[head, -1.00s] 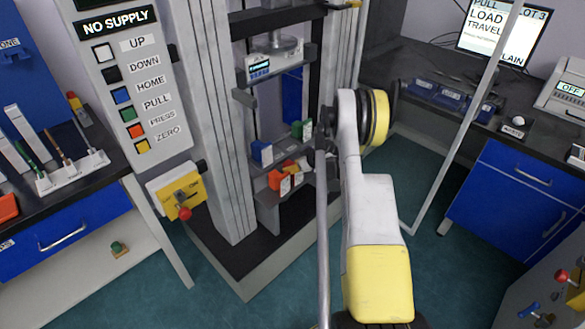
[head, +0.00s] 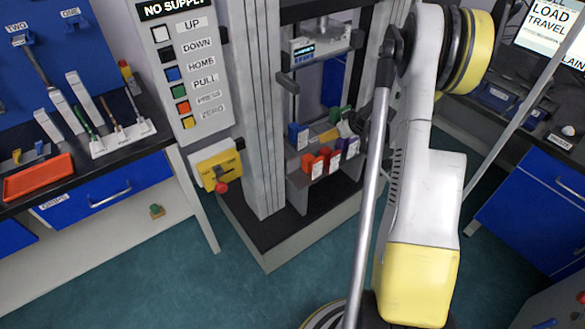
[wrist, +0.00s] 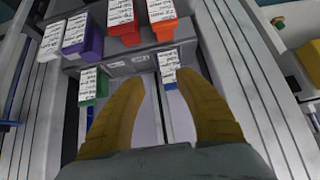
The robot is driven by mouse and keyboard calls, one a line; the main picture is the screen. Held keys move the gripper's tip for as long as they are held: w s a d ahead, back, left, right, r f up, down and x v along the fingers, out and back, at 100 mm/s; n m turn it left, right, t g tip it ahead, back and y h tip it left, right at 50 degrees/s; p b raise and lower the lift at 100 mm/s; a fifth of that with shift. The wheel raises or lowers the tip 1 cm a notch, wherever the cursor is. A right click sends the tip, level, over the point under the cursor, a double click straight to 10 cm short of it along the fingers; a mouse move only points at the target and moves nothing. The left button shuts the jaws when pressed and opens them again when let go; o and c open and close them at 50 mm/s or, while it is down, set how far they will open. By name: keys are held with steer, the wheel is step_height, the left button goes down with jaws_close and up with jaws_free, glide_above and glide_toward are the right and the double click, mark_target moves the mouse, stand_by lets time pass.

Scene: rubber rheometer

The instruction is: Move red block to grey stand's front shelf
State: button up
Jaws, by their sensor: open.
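The red block (wrist: 128,37) with a white label stands on the grey stand's front shelf (head: 300,182), between an orange block (wrist: 164,28) and a purple block (wrist: 90,42). The red block also shows in the head view (head: 331,154). My gripper (wrist: 160,82) is open, with its two yellow fingers apart and nothing held between them. In the wrist view the fingertips are near the blue block (wrist: 172,80) and green block (wrist: 96,86), apart from the red block. In the head view my arm hides most of the gripper.
A white block (wrist: 52,40) stands beside the purple one. The stand's upright columns (head: 257,110) flank the shelves closely. A yellow switch box (head: 216,165) is left of the stand. A bench with an orange tray (head: 38,178) is at far left.

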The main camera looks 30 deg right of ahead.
steer(key=s+a+r+g, duration=0.1)
steer(key=s+a+r, duration=0.2)
steer(key=a+r, duration=0.7)
steer(key=s+a+r, duration=0.3)
steer(key=a+r, duration=0.5)
steer(key=a, duration=0.4)
steer(key=s+a+r, duration=0.1)
steer(key=s+a, duration=0.5)
steer(key=s, duration=0.3)
steer(key=s+a+r, duration=0.2)
steer(key=s+a, duration=0.4)
steer(key=s, duration=0.3)
steer(key=shift+a+m+h, duration=0.25)
steer(key=shift+m+h, duration=0.15)
steer(key=shift+r, duration=0.1)
steer(key=shift+c, duration=0.8)
